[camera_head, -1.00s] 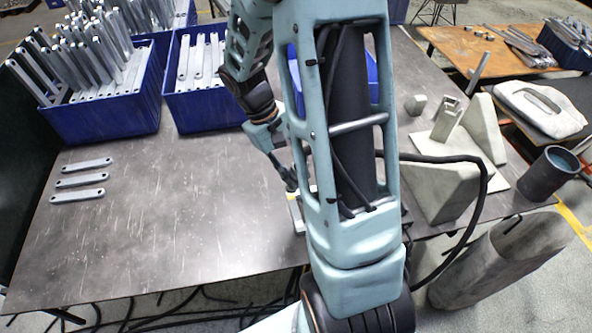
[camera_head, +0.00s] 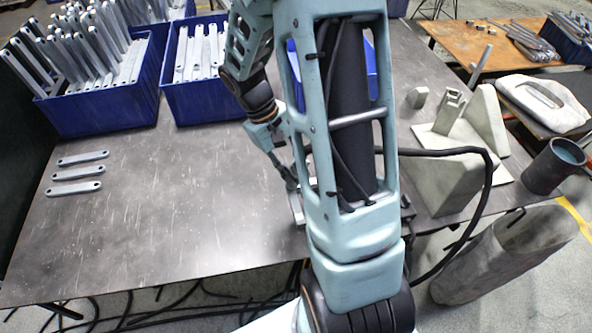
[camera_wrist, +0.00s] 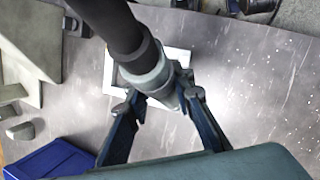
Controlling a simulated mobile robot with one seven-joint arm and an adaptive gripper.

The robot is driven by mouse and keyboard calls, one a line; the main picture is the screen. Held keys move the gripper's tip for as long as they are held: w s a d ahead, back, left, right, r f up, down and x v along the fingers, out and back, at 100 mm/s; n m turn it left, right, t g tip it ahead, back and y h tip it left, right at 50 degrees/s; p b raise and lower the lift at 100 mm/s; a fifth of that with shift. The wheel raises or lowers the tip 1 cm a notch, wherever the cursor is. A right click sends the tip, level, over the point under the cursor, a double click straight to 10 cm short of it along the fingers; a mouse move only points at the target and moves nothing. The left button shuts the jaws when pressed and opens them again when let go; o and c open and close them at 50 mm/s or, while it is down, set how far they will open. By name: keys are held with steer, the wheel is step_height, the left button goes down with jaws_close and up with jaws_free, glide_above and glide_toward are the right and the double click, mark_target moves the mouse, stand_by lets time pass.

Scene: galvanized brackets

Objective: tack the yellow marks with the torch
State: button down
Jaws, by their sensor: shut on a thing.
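My gripper (camera_wrist: 160,97) is shut on the torch, a thick black handle (camera_wrist: 112,25) with a grey metal nozzle (camera_wrist: 152,72). In the head view my gripper (camera_head: 277,148) is partly hidden behind my arm, with the torch pointing down toward a pale galvanized bracket (camera_head: 297,209) on the table. In the wrist view the bracket (camera_wrist: 181,57) lies beneath the torch, which hides much of it. The torch tip is hidden by the nozzle, so I cannot tell whether it touches. I cannot make out any yellow mark now.
Three flat bars (camera_head: 77,173) lie on the left of the metal table (camera_head: 170,225). Blue bins (camera_head: 105,112) of bars stand at the back. A grey fixture (camera_head: 440,180) stands on the right, with a black cable (camera_head: 488,195) looping past it. The table's left middle is clear.

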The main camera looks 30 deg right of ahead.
steer(key=shift+f+b, duration=0.3)
steer(key=shift+f, duration=0.15)
stand_by(2.0)
steer(key=shift+r, duration=0.1)
step_height(320, 180, up, 6)
steer(key=p, duration=0.4)
steer(key=shift+p, duration=0.4)
stand_by(0.4)
